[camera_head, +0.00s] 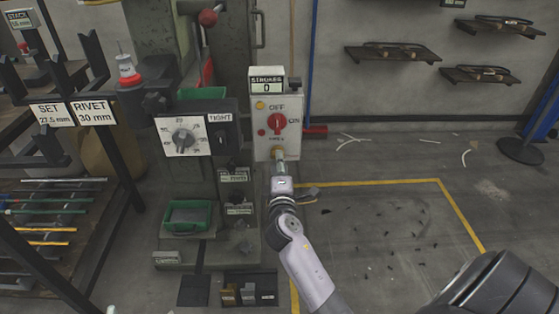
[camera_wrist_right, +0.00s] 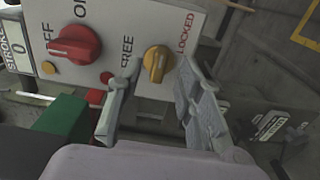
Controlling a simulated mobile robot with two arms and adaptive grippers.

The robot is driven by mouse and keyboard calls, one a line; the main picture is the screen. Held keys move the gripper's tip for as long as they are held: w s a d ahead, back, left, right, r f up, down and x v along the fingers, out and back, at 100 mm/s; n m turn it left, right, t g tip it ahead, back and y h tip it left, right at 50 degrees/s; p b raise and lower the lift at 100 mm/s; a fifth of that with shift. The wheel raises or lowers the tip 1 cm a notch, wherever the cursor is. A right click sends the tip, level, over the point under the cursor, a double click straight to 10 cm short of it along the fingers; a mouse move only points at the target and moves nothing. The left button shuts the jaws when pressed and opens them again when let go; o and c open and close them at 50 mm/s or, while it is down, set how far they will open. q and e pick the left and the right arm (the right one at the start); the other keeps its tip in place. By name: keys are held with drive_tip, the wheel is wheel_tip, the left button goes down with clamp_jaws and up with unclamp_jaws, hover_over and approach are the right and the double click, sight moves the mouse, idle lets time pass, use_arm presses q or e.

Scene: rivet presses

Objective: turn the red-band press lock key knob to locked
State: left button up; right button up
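The yellow lock key knob (camera_wrist_right: 158,62) is on the grey-white control panel (camera_wrist_right: 125,20), between the words FREE and LOCKED in the right wrist view. Its ridge runs roughly up and down in that view; I cannot tell which word it points to. My right gripper (camera_wrist_right: 150,100) is open, with one finger on each side of the knob and visible space around it. My left gripper is not in view.
A red switch knob (camera_head: 277,122) sits above on the panel, under the STROKES counter (camera_head: 266,86). A dial plate (camera_head: 183,137) and a green tray (camera_head: 187,215) are left of it. The yellow-outlined floor (camera_head: 390,230) at right is mostly open, with small scraps.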

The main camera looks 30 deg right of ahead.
drive_tip(key=v, duration=1)
